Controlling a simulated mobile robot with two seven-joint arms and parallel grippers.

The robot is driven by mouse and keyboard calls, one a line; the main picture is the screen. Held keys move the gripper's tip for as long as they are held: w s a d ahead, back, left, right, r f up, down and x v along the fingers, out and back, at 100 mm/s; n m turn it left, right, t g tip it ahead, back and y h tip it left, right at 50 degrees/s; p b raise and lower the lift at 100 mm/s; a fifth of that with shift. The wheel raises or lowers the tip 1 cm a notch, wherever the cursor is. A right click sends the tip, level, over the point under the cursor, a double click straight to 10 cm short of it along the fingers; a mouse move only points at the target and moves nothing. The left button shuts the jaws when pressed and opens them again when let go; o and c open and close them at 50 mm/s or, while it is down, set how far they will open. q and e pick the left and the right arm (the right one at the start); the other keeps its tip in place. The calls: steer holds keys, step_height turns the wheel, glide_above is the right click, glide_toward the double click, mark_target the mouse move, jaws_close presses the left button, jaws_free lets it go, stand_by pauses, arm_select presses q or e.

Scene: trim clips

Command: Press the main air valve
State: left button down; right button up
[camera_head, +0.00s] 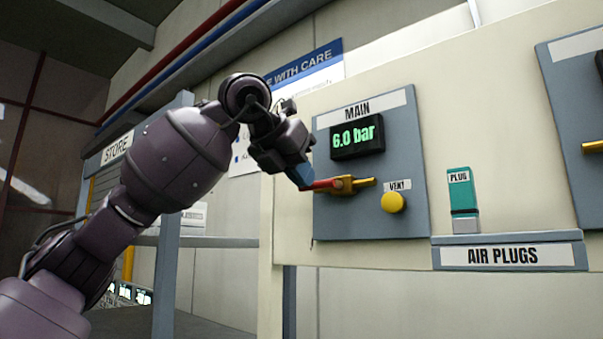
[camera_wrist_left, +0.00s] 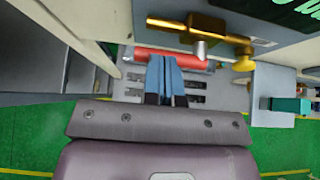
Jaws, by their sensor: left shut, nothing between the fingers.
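The main air valve is a brass fitting (camera_head: 345,184) with a red handle (camera_head: 322,185), on the grey MAIN panel (camera_head: 345,219) under a green "6.0 bar" display (camera_head: 357,136). The handle points left, in line with the brass pipe. My left gripper (camera_head: 300,176) is shut and empty, its blue fingertips at the handle's left end. In the left wrist view the shut fingers (camera_wrist_left: 170,76) overlap the red handle (camera_wrist_left: 190,62), with the brass fitting (camera_wrist_left: 200,28) beyond. I cannot tell whether they touch it. My right gripper is out of view.
A yellow VENT button (camera_head: 393,202) sits right of the valve. A green plug (camera_head: 461,190) stands on the AIR PLUGS holder (camera_head: 510,254) farther right. Another grey panel (camera_head: 575,110) is at the right edge. A STORE rack (camera_head: 116,149) stands behind my left arm.

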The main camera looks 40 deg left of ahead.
arm_select(q)
steer(key=shift+f, duration=0.1)
steer(key=shift+f+n+h+b, duration=0.1)
steer(key=shift+n+h+b, duration=0.3)
